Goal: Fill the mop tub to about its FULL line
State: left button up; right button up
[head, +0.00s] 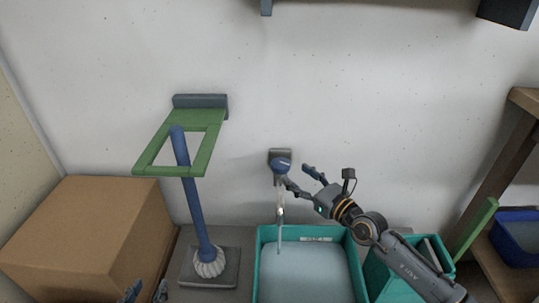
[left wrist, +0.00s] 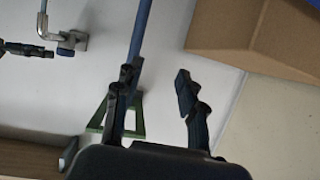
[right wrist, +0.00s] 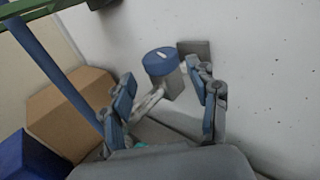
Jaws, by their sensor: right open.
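The teal mop tub (head: 356,262) stands below the wall tap and holds pale bluish water (head: 305,275). A small white label (head: 318,239) shows on its far inner wall, too small to read. The tap's blue knob (head: 281,164) also shows in the right wrist view (right wrist: 160,62). A thin pale stream (head: 279,238) shows below the spout, reaching the tub. My right gripper (head: 296,176) is open at the knob; in the right wrist view the knob lies ahead between its fingers, contact unclear. My left gripper (left wrist: 157,86) is open and empty, low at the left in the head view.
A blue-handled mop (head: 193,200) stands in a green wall bracket (head: 203,155), left of the tub. A cardboard box (head: 90,235) is at the left. A second teal container (head: 385,285) stands right of the tub. A wooden shelf (head: 500,165) with a blue bin (head: 518,250) is far right.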

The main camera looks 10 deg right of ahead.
aim_at(274, 160)
jog(key=b+x, duration=0.1)
jog(key=x, duration=0.5)
jog(key=shift+f, duration=0.1)
jog(key=b+x, duration=0.1)
jog(key=x, duration=0.3)
jog(key=shift+w+a+b, duration=0.15)
jog(key=shift+w+b, duration=0.1)
jog(key=shift+b, duration=0.1)
pick_arm(q)
notch_tip(274, 160, up, 12)
jog(key=w+d+t+h, duration=0.1)
jog(key=d+t+h, duration=0.1)
jog(key=t, duration=0.5)
jog(key=shift+w+r+t, duration=0.25)
jog(key=shift+w+t, duration=0.05)
jog(key=shift+t, duration=0.1)
pick_arm(e)
jog(key=shift+w+a, duration=0.2)
jog(key=shift+w, duration=0.15)
jog(key=c, duration=0.9)
pick_arm(q)
jog(key=shift+f, duration=0.1)
pick_arm(e)
jog(key=shift+c, duration=0.8)
pick_arm(q)
jog(key=shift+w, duration=0.1)
pick_arm(e)
jog(key=shift+f, duration=0.2)
jog(key=shift+c, duration=0.7)
